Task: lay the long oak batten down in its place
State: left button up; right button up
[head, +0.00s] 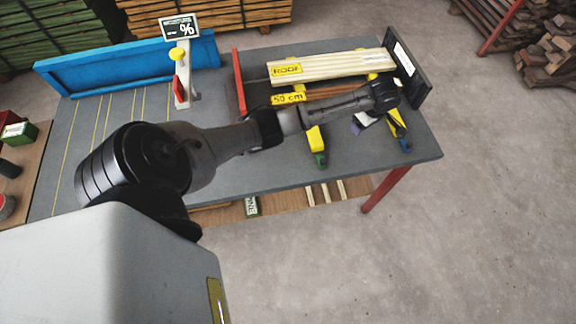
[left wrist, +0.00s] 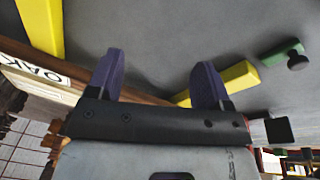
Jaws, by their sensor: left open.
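A long brown wooden strip (head: 335,90), probably the oak batten, lies in front of a pale board stack (head: 335,66) at the right of the workbench. My left arm partly covers it. In the left wrist view, the brown strip (left wrist: 85,78) runs behind my left gripper (left wrist: 156,78), beside pale wood with an "OAK" label (left wrist: 38,72). The purple fingers are wide apart with nothing clamped between them. In the head view, my left gripper (head: 361,123) is mostly hidden under its wrist, over the clamp area. My right gripper is not in view.
Yellow clamp bars lie across the bench, one with a green end (head: 319,160), another with a blue end (head: 405,146). A black end block (head: 408,70) closes the right side. A red bar (head: 238,82) and a blue fence (head: 130,63) stand left. The grey benchtop (head: 225,180) has bare room in front.

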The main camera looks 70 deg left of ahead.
pick_arm(q)
jog(key=s+d+f+m, duration=0.1)
jog(key=s+d+m, duration=0.1)
jog(key=d, duration=0.1)
jog(key=s+d+m+t, duration=0.1)
jog(key=d+m, duration=0.1)
jog(key=d, duration=0.1)
jog(key=s+d+f+m, duration=0.1)
jog(key=s+d+m, duration=0.1)
jog(key=d, duration=0.2)
jog(key=shift+s+f+m+t+h, duration=0.3)
jog(key=shift+f+m+t, duration=0.05)
jog(key=shift+m+t, duration=0.05)
jog(key=s+d+m, duration=0.4)
jog(key=s+m, duration=0.1)
jog(key=s, duration=0.4)
jog(key=s+d+f+m+h, duration=0.1)
jog(key=s+d+m, duration=0.3)
jog(key=s, duration=0.5)
jog(key=s+d+m+t, duration=0.1)
jog(key=s+d+m, duration=0.3)
jog(key=s+m, duration=0.3)
jog(key=shift+s+d+f+m+h, duration=0.15)
jog(key=shift+s+d+m+h, duration=0.15)
jog(key=shift+s, duration=0.9)
